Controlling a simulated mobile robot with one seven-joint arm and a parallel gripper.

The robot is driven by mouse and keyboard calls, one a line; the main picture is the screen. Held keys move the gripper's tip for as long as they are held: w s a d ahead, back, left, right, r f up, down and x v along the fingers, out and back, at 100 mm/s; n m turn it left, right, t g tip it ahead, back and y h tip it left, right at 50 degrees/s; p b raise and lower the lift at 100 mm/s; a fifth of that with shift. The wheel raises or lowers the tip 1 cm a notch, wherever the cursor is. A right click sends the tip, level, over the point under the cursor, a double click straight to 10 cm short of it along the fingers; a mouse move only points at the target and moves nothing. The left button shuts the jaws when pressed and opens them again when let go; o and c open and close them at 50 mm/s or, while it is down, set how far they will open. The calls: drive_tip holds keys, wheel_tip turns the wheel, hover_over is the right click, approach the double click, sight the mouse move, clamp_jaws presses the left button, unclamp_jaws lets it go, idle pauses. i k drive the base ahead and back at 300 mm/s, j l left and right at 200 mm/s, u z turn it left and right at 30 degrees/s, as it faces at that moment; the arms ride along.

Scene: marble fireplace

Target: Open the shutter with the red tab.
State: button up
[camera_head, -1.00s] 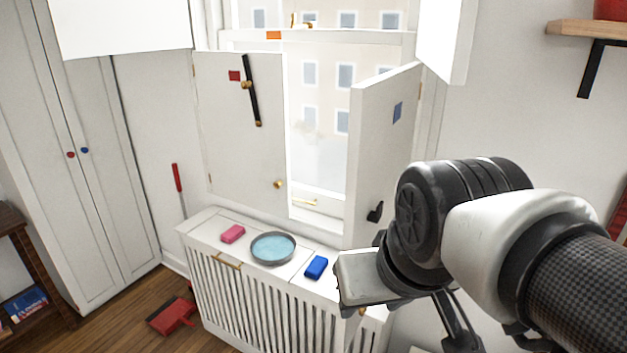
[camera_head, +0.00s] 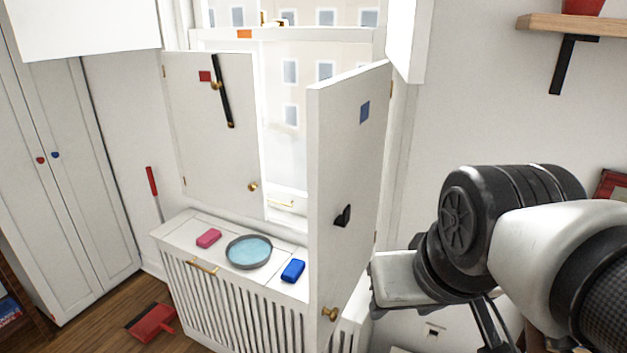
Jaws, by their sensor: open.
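The shutter with the red tab (camera_head: 205,76) is the white left leaf (camera_head: 210,140), which lies across the left part of the window. A dark bar (camera_head: 222,92) on a brass pivot hangs steeply tilted near its top, and a brass knob (camera_head: 252,187) sits at its lower right. The right shutter (camera_head: 345,160), with a blue tab (camera_head: 364,112), stands swung out into the room. My gripper (camera_head: 376,285) is right of the right shutter's lower part, far from the red-tab shutter. It is open; its fingertips are hard to make out.
The slatted cabinet (camera_head: 225,305) under the window bears a pink block (camera_head: 208,238), a round pan (camera_head: 249,252) and a blue block (camera_head: 293,271). The swung-out right shutter stands between my gripper and the left leaf. A wall shelf (camera_head: 570,25) is at upper right.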

sight(222, 166)
drive_tip(key=i+j+z, duration=0.1)
drive_tip(key=j, duration=0.45)
drive_tip(key=i+j+z, duration=0.1)
drive_tip(key=j, duration=0.45)
drive_tip(key=j+z, duration=0.1)
drive_tip(key=j, duration=0.45)
drive_tip(key=i+j+z, duration=0.3)
drive_tip(key=i+j, duration=0.5)
drive_tip(key=i, duration=0.15)
